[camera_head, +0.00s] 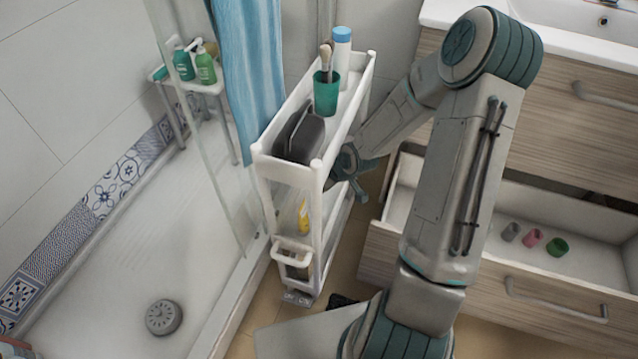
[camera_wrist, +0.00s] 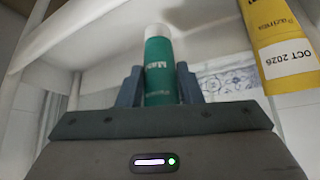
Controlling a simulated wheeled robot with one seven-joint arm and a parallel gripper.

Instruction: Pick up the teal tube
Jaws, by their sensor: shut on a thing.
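The teal tube (camera_wrist: 160,72) shows in the wrist view, upright with a white cap and white lettering. My gripper (camera_wrist: 160,85) is shut on it, with one finger at each side. In the wrist view the tube is under the underside of a white shelf. In the head view my gripper (camera_head: 348,165) reaches into the side of the white cart (camera_head: 318,215) below its top tray. The tube itself is hidden there.
A yellow tube (camera_wrist: 275,40) marked "OCT 2026" is close by on the right in the wrist view. The cart's top tray holds a dark bag (camera_head: 299,135), a teal cup (camera_head: 327,95) with a brush and a blue-capped bottle (camera_head: 342,55). An open drawer (camera_head: 480,225) is at right.

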